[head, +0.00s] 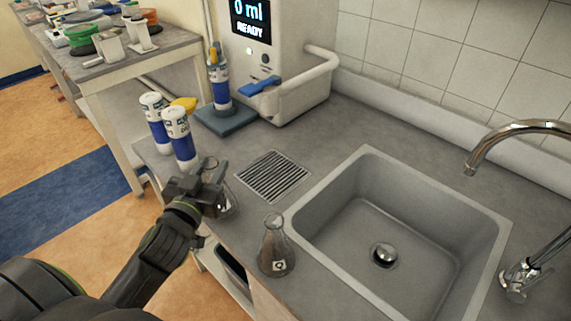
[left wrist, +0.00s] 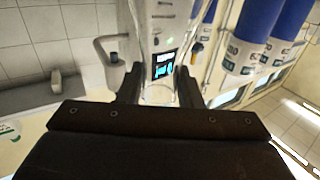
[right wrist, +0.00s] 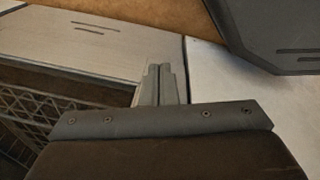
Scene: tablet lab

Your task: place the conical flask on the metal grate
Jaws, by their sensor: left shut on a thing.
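My left gripper (head: 212,186) is shut on a clear glass flask (head: 227,206), whose rim shows just above the fingers. It is at the counter's front edge, left of the metal grate (head: 273,177). The glass also shows between the fingers in the left wrist view (left wrist: 159,95). The grate is a bare slotted square set in the counter, left of the sink. A second conical flask (head: 275,252), with a small label, stands upright at the sink's front left corner. My right gripper (right wrist: 160,84) shows only in the right wrist view, with its fingers together and nothing visible between them.
The sink (head: 400,215) with a tap (head: 520,130) is at the right. Two blue and white bottles (head: 180,138) stand left of the grate. Another bottle (head: 219,82) stands on a pad near the dispenser machine (head: 270,60). The counter around the grate is clear.

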